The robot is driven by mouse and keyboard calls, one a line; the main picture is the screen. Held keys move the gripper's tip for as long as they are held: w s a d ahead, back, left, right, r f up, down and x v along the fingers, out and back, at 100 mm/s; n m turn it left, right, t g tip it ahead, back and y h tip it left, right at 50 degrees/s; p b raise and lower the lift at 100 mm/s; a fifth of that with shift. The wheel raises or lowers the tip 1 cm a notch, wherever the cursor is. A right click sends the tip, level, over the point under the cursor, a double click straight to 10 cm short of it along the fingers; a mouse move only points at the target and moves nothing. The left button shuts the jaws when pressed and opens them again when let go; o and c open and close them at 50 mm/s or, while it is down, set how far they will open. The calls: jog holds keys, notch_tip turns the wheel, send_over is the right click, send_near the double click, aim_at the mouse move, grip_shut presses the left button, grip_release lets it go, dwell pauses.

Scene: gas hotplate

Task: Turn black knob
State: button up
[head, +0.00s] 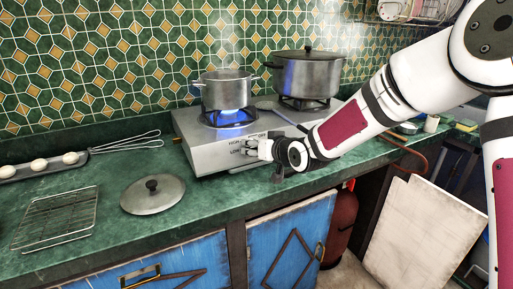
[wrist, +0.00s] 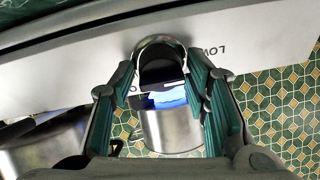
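The black knob (wrist: 161,68) with a shiny metal rim is on the pale front panel of the hotplate. In the wrist view it sits between the tips of my gripper's fingers (wrist: 163,82), one on each side. The fingers are spread apart; whether the pads touch the knob I cannot tell. In the head view my gripper (head: 251,148) is at the front of the hotplate (head: 205,160), by the HIGH and LOW lettering, and largely hides the knob. A blue flame (head: 229,112) burns under the small left pot (head: 226,92).
A larger lidded pot (head: 305,76) stands on the right burner. A loose lid (head: 152,196), a wire rack (head: 58,220), a whisk (head: 125,142) and a tray of eggs (head: 40,167) lie on the green counter to the left. Blue cupboard doors (head: 287,236) are below.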

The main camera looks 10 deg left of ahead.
jog(key=c, duration=0.6)
jog(key=shift+m, duration=0.3)
jog(key=m, duration=0.3)
jog(key=shift+m+t+h, duration=0.3)
jog(key=shift+m+h, duration=0.1)
jog(key=m, duration=0.4)
jog(key=shift+s+h, duration=0.1)
jog(key=shift+h, duration=0.2)
jog(key=m+h, duration=0.1)
jog(key=m, duration=0.4)
jog(key=shift+m, duration=0.4)
jog(key=m, duration=0.5)
jog(key=shift+a+h, duration=0.1)
jog(key=shift+h, duration=0.3)
